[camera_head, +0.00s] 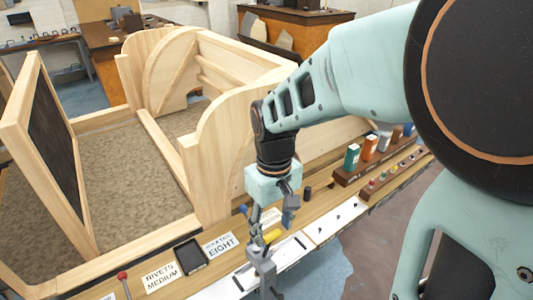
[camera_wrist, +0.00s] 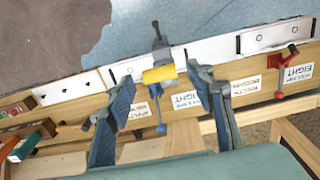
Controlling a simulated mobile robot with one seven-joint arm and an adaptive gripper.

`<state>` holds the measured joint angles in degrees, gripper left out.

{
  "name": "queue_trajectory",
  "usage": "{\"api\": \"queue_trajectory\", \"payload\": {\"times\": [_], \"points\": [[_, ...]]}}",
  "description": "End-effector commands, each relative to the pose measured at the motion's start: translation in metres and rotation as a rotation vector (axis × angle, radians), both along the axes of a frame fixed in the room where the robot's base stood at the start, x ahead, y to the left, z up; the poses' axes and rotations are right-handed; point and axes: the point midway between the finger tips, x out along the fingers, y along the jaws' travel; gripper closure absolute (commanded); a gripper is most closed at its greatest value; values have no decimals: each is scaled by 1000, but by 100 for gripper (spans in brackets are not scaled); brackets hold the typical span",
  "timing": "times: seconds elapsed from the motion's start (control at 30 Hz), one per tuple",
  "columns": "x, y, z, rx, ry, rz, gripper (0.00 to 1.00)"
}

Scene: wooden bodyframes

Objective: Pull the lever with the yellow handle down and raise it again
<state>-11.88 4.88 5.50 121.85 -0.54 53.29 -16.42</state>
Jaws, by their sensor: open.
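The lever's yellow handle (camera_head: 272,236) is at the front edge of the wooden workbench, beside a grey metal bracket (camera_head: 263,270). It also shows in the wrist view as a yellow cylinder (camera_wrist: 159,74), lying crosswise between my fingertips. My gripper (camera_head: 272,217) hangs pointing down just above the handle in the head view. In the wrist view my gripper (camera_wrist: 160,75) is open, with one finger on each side of the handle. I see no clear contact, and the exact height gap cannot be told.
A red-handled lever (camera_wrist: 287,72) stands along the same edge. Labels, including "RIVETS MEDIUM" (camera_head: 161,276), and a small black tray (camera_head: 189,256) lie on the bench. Wooden frames (camera_head: 210,150) rise behind. Colored bottles (camera_head: 369,148) stand in a rack at right.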

Motion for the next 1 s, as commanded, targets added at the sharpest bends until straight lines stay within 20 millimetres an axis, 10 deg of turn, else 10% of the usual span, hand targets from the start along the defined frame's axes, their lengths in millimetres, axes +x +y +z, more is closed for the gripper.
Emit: {"api": "queue_trajectory", "payload": {"times": [0.6, 1.0], "points": [[0, 0, -37, -1, -1, -1, 51], [0, 0, -37, -1, -1, -1, 95]]}}
